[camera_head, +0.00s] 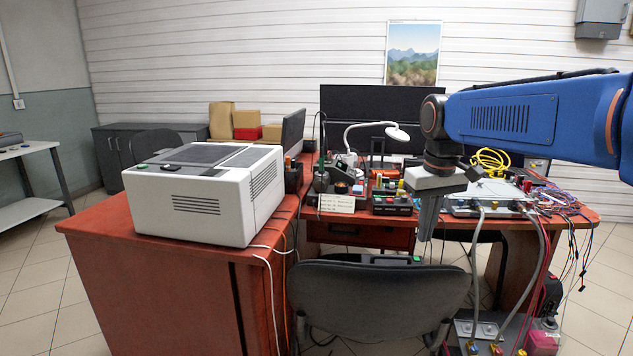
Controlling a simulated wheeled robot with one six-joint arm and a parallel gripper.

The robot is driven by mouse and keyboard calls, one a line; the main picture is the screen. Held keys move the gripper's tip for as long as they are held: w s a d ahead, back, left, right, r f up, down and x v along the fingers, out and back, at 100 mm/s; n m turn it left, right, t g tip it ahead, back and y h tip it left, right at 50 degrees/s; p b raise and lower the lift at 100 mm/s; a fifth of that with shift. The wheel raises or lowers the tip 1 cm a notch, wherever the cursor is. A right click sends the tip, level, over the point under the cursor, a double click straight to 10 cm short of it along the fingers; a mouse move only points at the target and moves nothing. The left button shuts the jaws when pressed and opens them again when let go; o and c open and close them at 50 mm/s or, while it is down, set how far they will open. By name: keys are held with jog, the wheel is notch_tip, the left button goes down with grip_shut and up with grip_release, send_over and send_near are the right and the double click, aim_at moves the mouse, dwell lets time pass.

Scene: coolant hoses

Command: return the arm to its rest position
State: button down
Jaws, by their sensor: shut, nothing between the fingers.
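My blue arm reaches in from the right edge of the head view. My gripper (426,236) hangs from its end, pointing down, with its grey fingers shut and nothing between them. It is in front of the desk and above the back of the dark chair. Two grey coolant hoses (475,265) run down from a metal plate (470,207) on the desk, to the right of my gripper. Their lower ends are near coloured fittings (472,346) at the bottom of the view.
A dark chair (378,300) stands below my gripper. A white boxy machine (205,205) sits on the red cabinet at left. The red desk (330,214) holds a lamp (397,133), electronics and loose wires (560,200). Open floor (35,265) lies at far left.

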jog(key=s+d+f+m+t, duration=0.1)
jog(key=s+d+f, duration=0.1)
jog(key=s+f, duration=0.5)
jog(key=s+d+f+m+t, duration=0.1)
jog(key=s+f, duration=0.5)
jog(key=s, duration=1.1)
jog(key=shift+s+d+f+m+t, duration=0.2)
jog(key=shift+d+f+m+t, duration=0.2)
jog(key=shift+d+t, duration=0.4)
jog(key=shift+r, duration=0.1)
